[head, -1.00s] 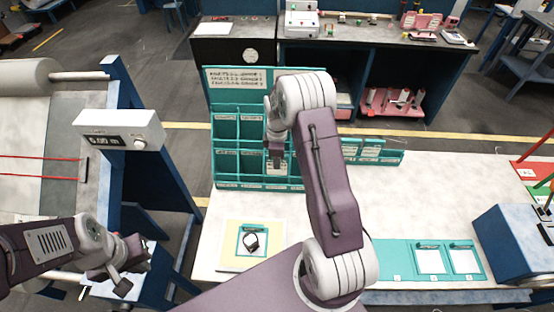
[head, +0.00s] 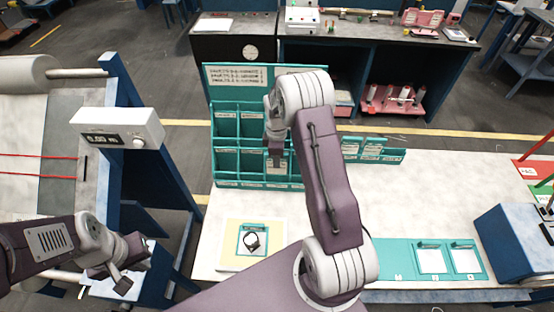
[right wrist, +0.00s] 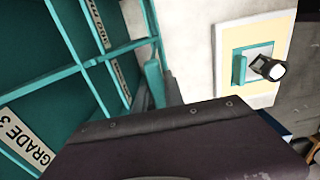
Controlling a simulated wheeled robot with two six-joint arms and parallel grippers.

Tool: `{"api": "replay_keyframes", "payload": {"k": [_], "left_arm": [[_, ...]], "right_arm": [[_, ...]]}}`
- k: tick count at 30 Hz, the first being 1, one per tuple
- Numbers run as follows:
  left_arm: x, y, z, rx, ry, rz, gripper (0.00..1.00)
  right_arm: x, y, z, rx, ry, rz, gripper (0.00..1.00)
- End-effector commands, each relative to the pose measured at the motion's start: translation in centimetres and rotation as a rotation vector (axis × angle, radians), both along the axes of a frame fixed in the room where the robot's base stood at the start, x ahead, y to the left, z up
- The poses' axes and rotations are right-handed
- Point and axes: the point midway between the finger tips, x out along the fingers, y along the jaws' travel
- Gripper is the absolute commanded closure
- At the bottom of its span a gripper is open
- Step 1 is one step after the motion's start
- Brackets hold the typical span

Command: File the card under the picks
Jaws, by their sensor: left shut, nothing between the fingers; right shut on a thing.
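The teal card rack (head: 226,163) stands on the white table, with rows of labelled pockets and a sign (head: 240,77) above, its lines too small to read. My right gripper (head: 275,157) is in front of the rack's middle pockets, pointing down. I cannot tell whether the card is inside a pocket. My left gripper (head: 132,278) is shut and empty at lower left.
A cream-edged pad (head: 230,263) with a small black instrument (head: 251,241) lies in front of the rack. A teal board (head: 392,262) with two white sheets lies at right, near a blue box (head: 510,250). A display unit (head: 120,132) stands left. The table between is clear.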

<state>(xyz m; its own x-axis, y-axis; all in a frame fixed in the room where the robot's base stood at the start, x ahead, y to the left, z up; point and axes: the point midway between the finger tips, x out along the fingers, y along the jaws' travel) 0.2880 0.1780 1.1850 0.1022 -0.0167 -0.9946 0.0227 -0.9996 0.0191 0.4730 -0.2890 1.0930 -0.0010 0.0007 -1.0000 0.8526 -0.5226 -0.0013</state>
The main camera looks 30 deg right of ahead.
Motion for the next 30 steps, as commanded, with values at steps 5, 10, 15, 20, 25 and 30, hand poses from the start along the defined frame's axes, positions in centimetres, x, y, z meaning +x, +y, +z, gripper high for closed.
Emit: {"api": "replay_keyframes", "payload": {"k": [5, 10, 15, 20, 25, 30], "left_arm": [[0.0, 0.0, 0.1, 0.000, 0.000, 0.000, 1.00], [0.0, 0.0, 0.0, 0.000, 0.000, 0.000, 1.00], [0.0, 0.0, -0.3, 0.000, 0.000, 0.000, 1.00], [0.0, 0.0, -0.7, 0.000, 0.000, 0.000, 1.00], [0.0, 0.0, -1.0, 0.000, 0.000, 0.000, 1.00], [0.0, 0.0, -1.4, 0.000, 0.000, 0.000, 1.00]], "right_arm": [[-0.3, 0.0, 0.1, 0.000, 0.000, 0.000, 1.00], [-0.3, 0.0, -0.1, 0.000, 0.000, 0.000, 1.00], [-0.3, 0.0, -0.6, 0.000, 0.000, 0.000, 1.00], [-0.3, 0.0, -1.0, 0.000, 0.000, 0.000, 1.00], [-0.3, 0.0, -1.6, 0.000, 0.000, 0.000, 1.00], [-0.3, 0.0, -2.1, 0.000, 0.000, 0.000, 1.00]]}}
